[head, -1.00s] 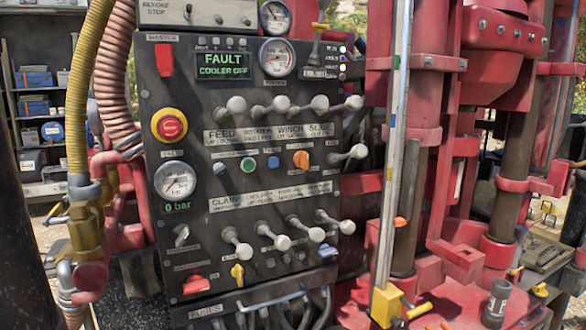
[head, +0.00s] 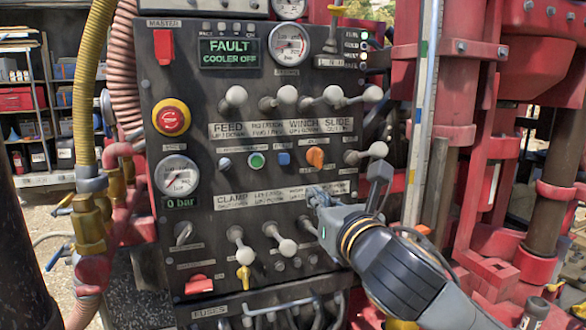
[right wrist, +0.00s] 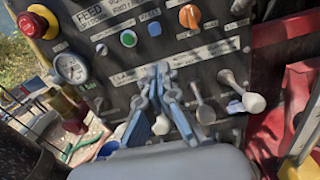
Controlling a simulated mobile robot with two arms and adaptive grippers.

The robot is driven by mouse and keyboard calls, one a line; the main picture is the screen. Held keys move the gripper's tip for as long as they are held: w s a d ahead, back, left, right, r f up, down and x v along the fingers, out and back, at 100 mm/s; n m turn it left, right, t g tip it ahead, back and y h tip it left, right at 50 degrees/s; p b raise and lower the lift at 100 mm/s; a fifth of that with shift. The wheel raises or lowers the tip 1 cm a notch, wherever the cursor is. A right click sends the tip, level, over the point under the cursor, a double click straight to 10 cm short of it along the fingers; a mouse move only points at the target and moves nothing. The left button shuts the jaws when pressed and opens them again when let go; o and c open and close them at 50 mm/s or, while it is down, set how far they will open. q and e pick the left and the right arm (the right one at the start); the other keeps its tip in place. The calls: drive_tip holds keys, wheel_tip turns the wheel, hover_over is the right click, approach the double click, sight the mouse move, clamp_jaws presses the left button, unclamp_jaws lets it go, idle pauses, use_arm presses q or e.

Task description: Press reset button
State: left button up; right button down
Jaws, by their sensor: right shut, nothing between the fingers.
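The dark control panel (head: 205,120) faces me, and its display (head: 229,53) reads "FAULT COOLER OFF". My right gripper (head: 319,194) is shut and empty in front of the panel, below the orange knob. In the right wrist view its fingertips (right wrist: 162,69) appear below the blue button (right wrist: 154,29). Contact cannot be told. My left gripper is out of view.
Levers (head: 236,97) stick out above and below the button row. A red emergency stop (head: 171,117) and a pressure gauge (head: 177,175) reading "0 bar" are at the left. Hoses (head: 95,90) run left of the panel. Red machinery (head: 460,90) stands at the right.

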drive_tip(key=shift+d+r, duration=0.1)
drive_tip(key=shift+r, duration=0.25)
drive_tip(key=p, duration=0.5)
approach(287, 164)
drive_tip(key=x, duration=0.6)
drive_tip(key=shift+w+r, duration=0.1)
drive_tip(key=shift+w, duration=0.4)
